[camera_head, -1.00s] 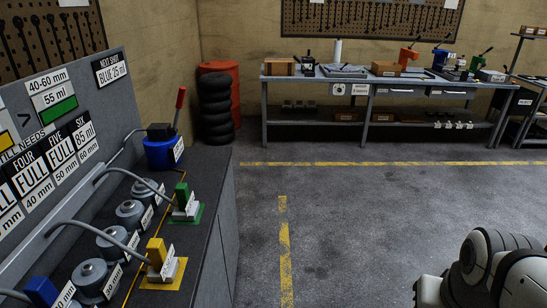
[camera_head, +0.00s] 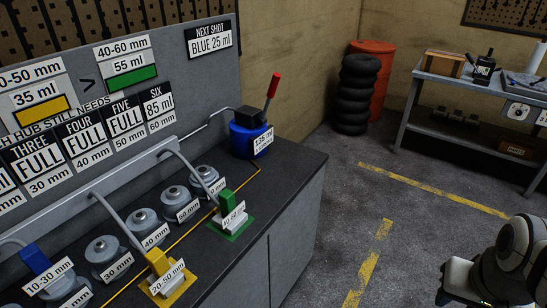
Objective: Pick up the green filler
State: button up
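The green filler (camera_head: 227,204) stands upright on a green base plate near the front edge of the dark bench, with a white label reading about 40-60 mm. A grey hose or bar runs up to it from the back rail. The yellow filler (camera_head: 158,262), labelled 20-50 mm, stands to its left, and the blue filler (camera_head: 37,262), labelled 10-30 mm, is farther left. My arm shows at the lower right, over the floor and well apart from the bench. Its fingertips are not in view.
Several grey hubs (camera_head: 145,225) line the bench (camera_head: 295,160) behind the fillers. A blue pump with a red lever (camera_head: 250,137) stands at the bench's right end. A sign board (camera_head: 190,75) rises behind. Tyres (camera_head: 358,95) and a worktable (camera_head: 480,88) stand beyond open floor.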

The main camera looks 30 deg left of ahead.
aim_at(230, 218)
jog(key=u, duration=0.55)
jog(key=i, duration=0.8)
jog(key=u, duration=0.45)
jog(key=k, duration=0.85)
jog(key=u, duration=0.2)
jog(key=i, duration=0.85)
jog(key=z, duration=0.1)
